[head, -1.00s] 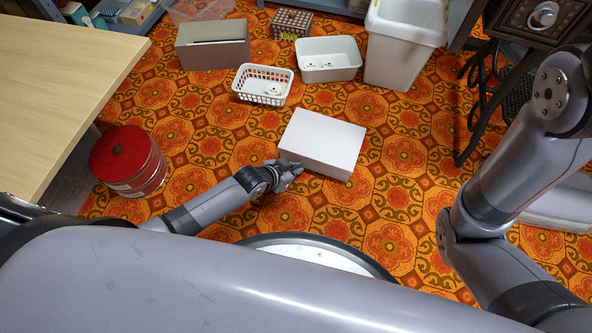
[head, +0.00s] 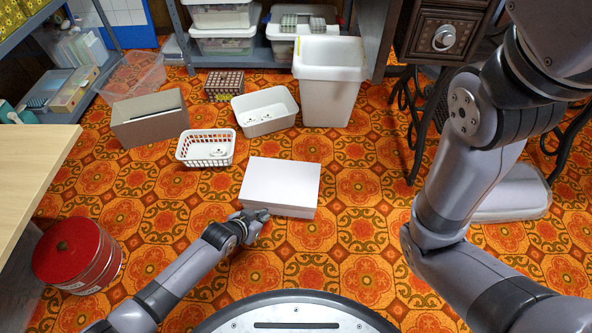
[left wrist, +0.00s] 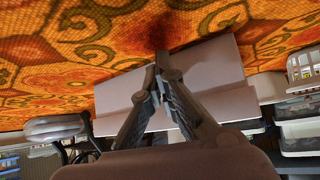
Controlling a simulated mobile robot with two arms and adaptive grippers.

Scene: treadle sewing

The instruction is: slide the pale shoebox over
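The pale shoebox (head: 281,180) sits closed on the patterned floor in the middle of the head view. My left gripper (head: 262,214) is low at the box's near left corner, close against its near side; I cannot tell for sure whether it touches. In the left wrist view the fingers (left wrist: 160,62) meet at the tips with nothing seen between them. The box's pale surface (left wrist: 211,65) shows behind the fingers there. My right arm is on the right of the head view, but its gripper is out of frame.
A white basket (head: 183,151), a white tub (head: 270,127) and a tall white bin (head: 328,100) stand beyond the box. A grey-brown open box (head: 150,130) is farther left. A red-lidded tin (head: 66,250) stands at left. Floor right of the box is clear.

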